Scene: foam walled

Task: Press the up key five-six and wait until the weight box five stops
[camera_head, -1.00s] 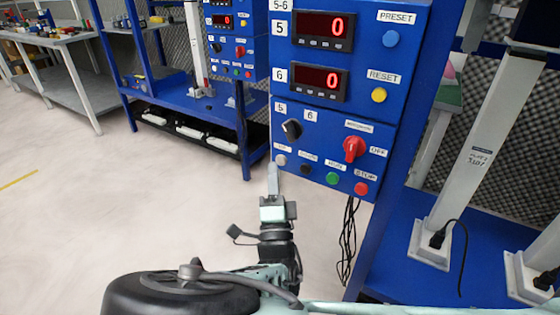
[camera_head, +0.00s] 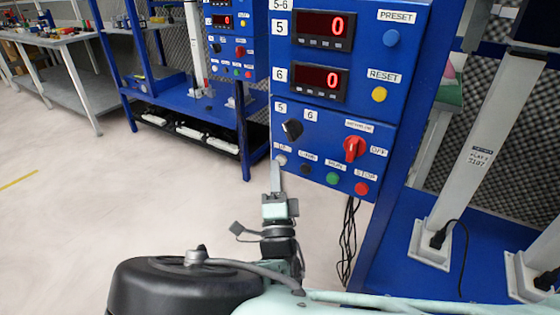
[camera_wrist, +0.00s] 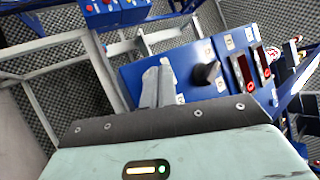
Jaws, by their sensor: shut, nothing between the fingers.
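The blue control panel marked 5-6 (camera_head: 384,95) stands upright in the head view. The up key (camera_head: 281,159) is a small pale button at its lower left, partly covered by my fingertips. My gripper (camera_head: 276,166) is shut and empty, pointing up at this key. I cannot tell whether the tips touch it. The wrist view shows the shut fingers (camera_wrist: 160,84) in front of the panel, left of the black selector knob (camera_wrist: 206,73). Display five (camera_head: 324,29) and display six (camera_head: 319,82) both read 0. I cannot identify weight box five in these views.
A dark button (camera_head: 305,169), a green button (camera_head: 333,179) and a red stop button (camera_head: 362,188) sit right of the up key. Above them are the selector knob (camera_head: 292,130) and red switch (camera_head: 354,148). Open floor (camera_head: 80,220) lies left.

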